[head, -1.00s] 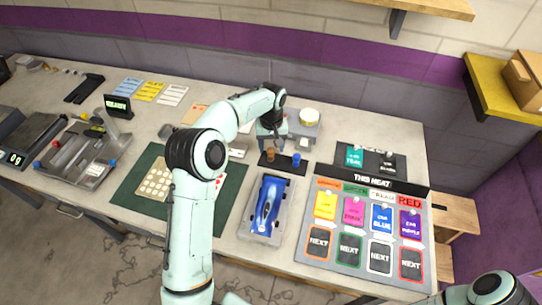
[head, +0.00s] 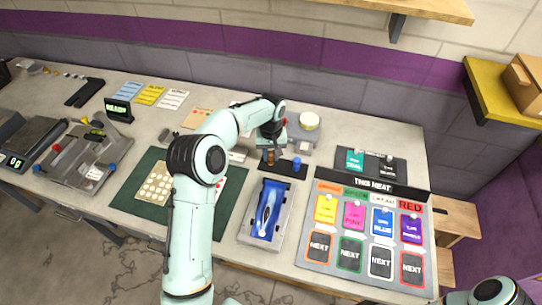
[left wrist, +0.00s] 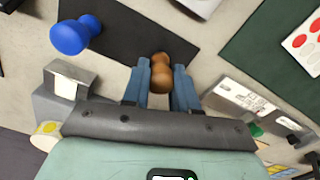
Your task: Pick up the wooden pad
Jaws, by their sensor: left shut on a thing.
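The wooden pad (head: 270,156) is a small brown knob-shaped piece at the black mat (head: 289,170) near the middle of the bench. In the left wrist view the wooden pad (left wrist: 160,75) is between the two blue-grey fingers of my left gripper (left wrist: 161,66), which is shut on it. My left gripper (head: 269,149) comes from above and behind in the head view and partly hides the pad. I cannot tell whether the pad is clear of the mat. My right gripper is out of view.
A similar blue pad (head: 297,163) stands on the mat, right of the wooden one; it also shows in the left wrist view (left wrist: 75,35). A grey stand (head: 303,134) with a yellow-topped roll is just behind.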

